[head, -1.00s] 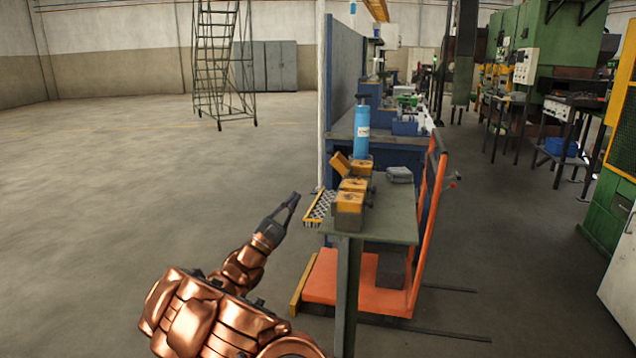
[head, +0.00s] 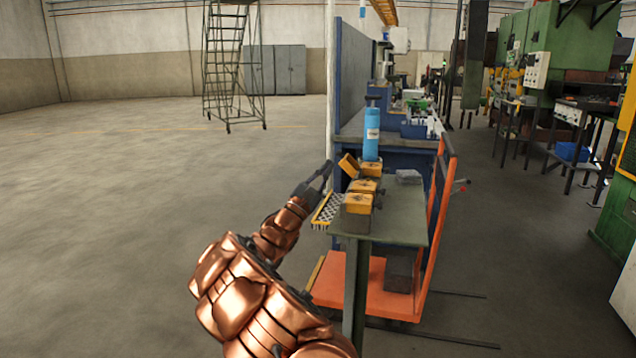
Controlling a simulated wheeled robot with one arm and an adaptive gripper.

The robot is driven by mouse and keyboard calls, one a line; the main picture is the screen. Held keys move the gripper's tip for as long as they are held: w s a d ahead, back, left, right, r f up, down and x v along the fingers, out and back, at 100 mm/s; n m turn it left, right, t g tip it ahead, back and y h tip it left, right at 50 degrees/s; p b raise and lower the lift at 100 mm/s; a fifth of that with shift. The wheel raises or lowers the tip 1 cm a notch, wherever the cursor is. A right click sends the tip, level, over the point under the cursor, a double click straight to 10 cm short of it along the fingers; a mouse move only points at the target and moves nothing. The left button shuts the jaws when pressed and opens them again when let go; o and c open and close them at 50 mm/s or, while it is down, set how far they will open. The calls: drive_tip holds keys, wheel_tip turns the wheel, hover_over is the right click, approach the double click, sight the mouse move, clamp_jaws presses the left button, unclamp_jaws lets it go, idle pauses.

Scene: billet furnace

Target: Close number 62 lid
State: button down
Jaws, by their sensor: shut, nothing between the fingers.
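Several small yellow-topped boxes stand in a row along the left side of a green table (head: 405,228). The nearest box (head: 357,214) and the middle box (head: 363,186) look closed. The far box (head: 369,171) has its yellow lid (head: 348,165) tilted up, leaning to the left. I cannot read any numbers, so I cannot tell which one is 62. My gripper (head: 328,166) is shut and empty. In the picture it is just left of the raised lid, with a small gap showing between them.
A blue bottle (head: 372,134) stands behind the boxes. A grey block (head: 409,176) lies on the table to their right. A yellow-edged rack (head: 328,208) juts out at the table's left edge. An orange cart (head: 440,225) stands around the table's right side. The floor at left is clear.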

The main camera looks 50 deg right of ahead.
drive_tip(key=shift+s+d+r+t, duration=0.25)
drive_tip(key=shift+s+r, duration=0.2)
drive_tip(key=shift+r, duration=0.3)
